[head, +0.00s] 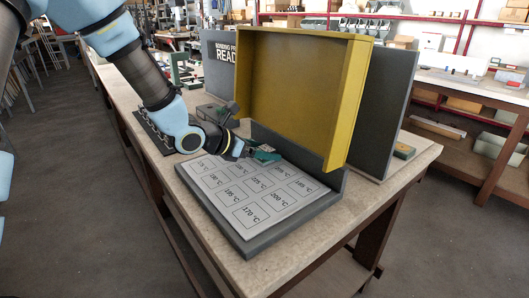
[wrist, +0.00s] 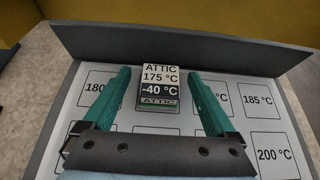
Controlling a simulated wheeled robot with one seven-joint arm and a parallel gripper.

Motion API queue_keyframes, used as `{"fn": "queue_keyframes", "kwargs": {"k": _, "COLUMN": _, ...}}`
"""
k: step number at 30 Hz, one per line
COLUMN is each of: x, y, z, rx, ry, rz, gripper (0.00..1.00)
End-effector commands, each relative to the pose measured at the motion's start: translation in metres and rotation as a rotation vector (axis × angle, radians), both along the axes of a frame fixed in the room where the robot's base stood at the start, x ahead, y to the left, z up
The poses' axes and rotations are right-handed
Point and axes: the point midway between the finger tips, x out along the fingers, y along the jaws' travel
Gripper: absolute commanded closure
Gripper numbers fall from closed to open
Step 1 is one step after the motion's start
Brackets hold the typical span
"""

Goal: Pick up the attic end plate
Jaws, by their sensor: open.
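The attic end plate (wrist: 158,86) is a small block in the wrist view. Its face reads "ATTIC", "175 °C" and "-40 °C", with a green ATTIC strip at the near edge. It is on the white printed sheet, close to the grey upright board. My gripper (wrist: 158,76) is open, with one green finger on each side of the plate and a visible gap to both. In the head view my gripper (head: 263,154) is low over the back of the sheet, and I cannot make out the plate there.
The sheet (head: 228,208) with temperature squares lies on a grey tray (head: 250,246) on the workbench (head: 425,152). A yellow open-fronted box (head: 300,90) rises just behind my gripper. Grey panels (head: 380,110) stand behind it. The sheet's front part is clear.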

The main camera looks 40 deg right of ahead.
Motion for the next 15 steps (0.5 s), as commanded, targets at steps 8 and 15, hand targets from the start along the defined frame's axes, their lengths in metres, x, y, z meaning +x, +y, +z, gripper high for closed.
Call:
{"fn": "queue_keyframes", "kwargs": {"k": 8, "x": -0.0004, "y": -0.0074, "z": -0.0048, "rx": 0.001, "ry": -0.001, "rz": 0.001, "gripper": 0.09}}
{"fn": "queue_keyframes", "kwargs": {"k": 15, "x": -0.0005, "y": -0.0072, "z": -0.0046, "rx": 0.001, "ry": 0.0, "rz": 0.0, "gripper": 0.28}}
